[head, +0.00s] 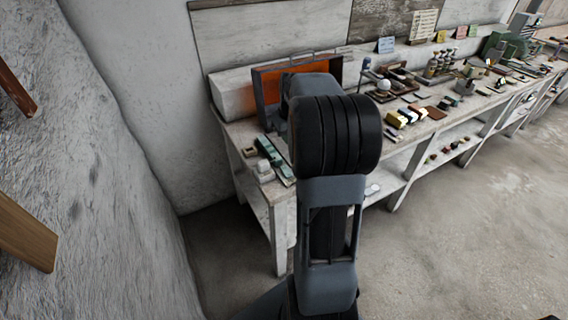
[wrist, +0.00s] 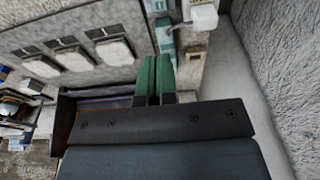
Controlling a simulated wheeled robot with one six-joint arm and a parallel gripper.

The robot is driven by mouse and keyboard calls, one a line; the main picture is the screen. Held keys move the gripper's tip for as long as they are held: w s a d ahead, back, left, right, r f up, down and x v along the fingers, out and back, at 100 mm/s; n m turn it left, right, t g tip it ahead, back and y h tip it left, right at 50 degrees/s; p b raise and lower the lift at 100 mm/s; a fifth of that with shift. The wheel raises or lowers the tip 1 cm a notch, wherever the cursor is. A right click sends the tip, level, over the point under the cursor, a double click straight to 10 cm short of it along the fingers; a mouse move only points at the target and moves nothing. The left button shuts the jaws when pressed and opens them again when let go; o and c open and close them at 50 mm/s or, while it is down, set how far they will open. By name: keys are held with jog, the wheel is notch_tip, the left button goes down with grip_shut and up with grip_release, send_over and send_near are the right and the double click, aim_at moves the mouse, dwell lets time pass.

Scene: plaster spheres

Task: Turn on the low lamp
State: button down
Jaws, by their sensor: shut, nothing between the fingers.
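My gripper (wrist: 153,62) shows in the wrist view as two green fingers side by side, closed together with nothing between them. They point up the picture from the dark gripper body. In the head view my arm hides the gripper. Three pale square plates with dark bars (wrist: 110,48) lie in a slanting row left of the fingers, apart from them. I cannot tell whether they are switches. I cannot pick out the low lamp for sure in either view, nor see any light lit.
A long workbench (head: 283,208) runs along the wall, crowded with small items. An open orange-lined box (head: 265,92) stands near its left end. Teal items (head: 268,150) lie before it and also show beyond my fingers (wrist: 165,35). A rough wall (wrist: 283,50) stands right of the fingers.

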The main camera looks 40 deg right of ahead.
aim_at(283, 167)
jog(key=f, duration=0.4)
jog(key=w+f, duration=0.1)
jog(key=f, duration=0.4)
jog(key=w+f+p, duration=0.1)
jog(key=f, duration=0.3)
jog(key=shift+w+d+f, duration=0.1)
jog(key=shift+w+f, duration=0.1)
jog(key=shift+f, duration=0.15)
